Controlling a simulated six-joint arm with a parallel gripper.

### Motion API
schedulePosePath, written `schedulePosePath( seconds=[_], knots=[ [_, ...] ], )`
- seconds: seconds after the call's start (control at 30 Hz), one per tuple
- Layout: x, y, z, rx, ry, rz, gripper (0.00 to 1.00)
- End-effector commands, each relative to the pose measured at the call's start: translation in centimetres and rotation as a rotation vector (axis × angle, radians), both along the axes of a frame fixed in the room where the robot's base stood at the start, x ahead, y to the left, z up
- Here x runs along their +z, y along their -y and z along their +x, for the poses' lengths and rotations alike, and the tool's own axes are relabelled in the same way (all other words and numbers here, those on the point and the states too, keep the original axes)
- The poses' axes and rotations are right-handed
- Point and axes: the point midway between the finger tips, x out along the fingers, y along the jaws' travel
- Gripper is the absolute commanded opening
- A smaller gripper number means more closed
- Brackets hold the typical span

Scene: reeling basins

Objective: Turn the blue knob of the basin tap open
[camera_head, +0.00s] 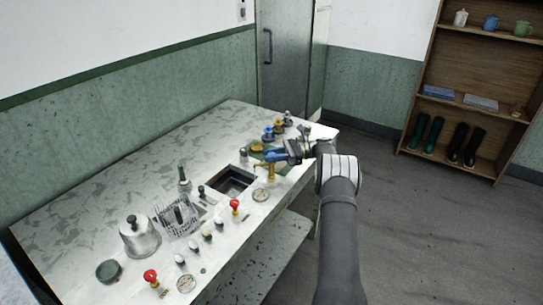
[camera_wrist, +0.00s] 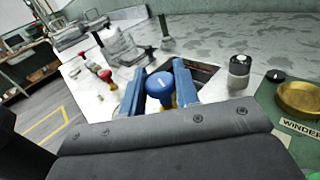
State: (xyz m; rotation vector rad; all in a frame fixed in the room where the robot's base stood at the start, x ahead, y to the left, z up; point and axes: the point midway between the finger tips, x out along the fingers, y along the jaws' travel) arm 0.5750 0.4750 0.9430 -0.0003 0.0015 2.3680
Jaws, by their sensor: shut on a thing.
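The blue knob (camera_wrist: 160,86) shows in the wrist view as a round blue cap on a brass stem. My gripper (camera_wrist: 158,78) has its two blue fingers on either side of the knob and is shut on it. In the head view my gripper (camera_head: 272,156) is over the brass basin tap (camera_head: 262,171), beside the sunken basin (camera_head: 236,179). The fingers hide the knob there. How far the knob is turned, and whether water runs, I cannot tell.
Red knobs (camera_head: 235,205) stand along the bench's near edge. A wire basket (camera_head: 178,217) and a metal bell-shaped vessel (camera_head: 139,236) stand to the left.

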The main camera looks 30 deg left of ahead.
Motion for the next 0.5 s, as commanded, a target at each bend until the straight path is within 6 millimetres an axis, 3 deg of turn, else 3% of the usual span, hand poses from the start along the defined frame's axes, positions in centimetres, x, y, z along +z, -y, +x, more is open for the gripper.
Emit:
schedulePosePath(
  seconds=[0.13, 0.17, 0.23, 0.5],
  knots=[
    [0.07, -0.03, -0.04, 0.001, 0.0, 0.001, 0.06],
    [0.07, -0.03, -0.04, 0.001, 0.0, 0.001, 0.35],
    [0.07, -0.03, -0.04, 0.001, 0.0, 0.001, 0.47],
    [0.03, 0.01, 0.02, 0.0, 0.0, 0.001, 0.47]
  ],
)
